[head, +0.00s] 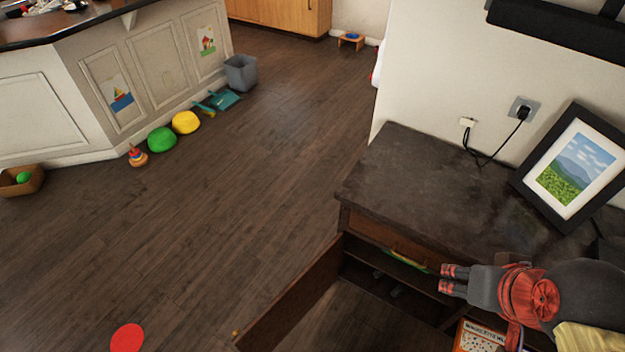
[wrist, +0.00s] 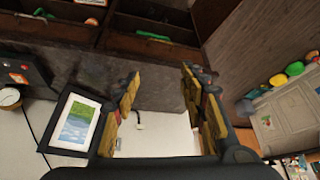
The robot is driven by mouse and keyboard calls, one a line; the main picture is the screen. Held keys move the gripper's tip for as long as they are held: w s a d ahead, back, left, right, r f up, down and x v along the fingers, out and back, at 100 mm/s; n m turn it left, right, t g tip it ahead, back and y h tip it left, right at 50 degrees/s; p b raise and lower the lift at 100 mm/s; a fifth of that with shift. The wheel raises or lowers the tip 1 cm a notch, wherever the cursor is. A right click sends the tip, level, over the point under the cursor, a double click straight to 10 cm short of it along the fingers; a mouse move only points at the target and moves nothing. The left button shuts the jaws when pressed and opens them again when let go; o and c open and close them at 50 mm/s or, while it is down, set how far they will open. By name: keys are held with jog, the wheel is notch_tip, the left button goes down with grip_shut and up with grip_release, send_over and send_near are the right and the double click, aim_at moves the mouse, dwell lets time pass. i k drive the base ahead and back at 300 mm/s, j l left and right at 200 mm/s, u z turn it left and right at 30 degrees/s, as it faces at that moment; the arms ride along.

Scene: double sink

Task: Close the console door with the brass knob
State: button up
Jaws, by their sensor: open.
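The console (head: 430,190) has a dark worn top and open shelves below a drawer front. Its brown door (head: 295,298) stands swung open, reaching out toward the lower left. The small brass knob (head: 235,333) shows at the door's outer edge, near the bottom of the head view. My gripper (head: 452,279) is open and empty, its fingers pointing left by the console's front, well to the right of the knob and apart from the door. In the wrist view my gripper (wrist: 160,90) shows its two spread fingers with nothing between them. I cannot make out the knob there.
A picture frame (head: 575,168) leans on the console top. A boxed game (head: 480,336) shows below my gripper. A red disc (head: 127,338) lies on the floor left of the door. Toys, including a green ball-like thing (head: 162,140), line the far cabinet. The middle floor is clear.

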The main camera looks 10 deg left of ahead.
aim_at(264, 331)
jog(key=k+j+z, duration=0.2)
jog(key=k+j, duration=0.45)
jog(key=k+j+z, duration=0.2)
jog(key=j, duration=0.3)
jog(key=k+j+z, duration=0.15)
jog(key=j, duration=0.3)
jog(key=k+j+z, duration=0.2)
jog(key=k+j, duration=0.15)
jog(key=i+j+z, duration=0.2)
jog(key=j, duration=0.7)
jog(key=j+z, duration=0.15)
jog(key=j, duration=0.7)
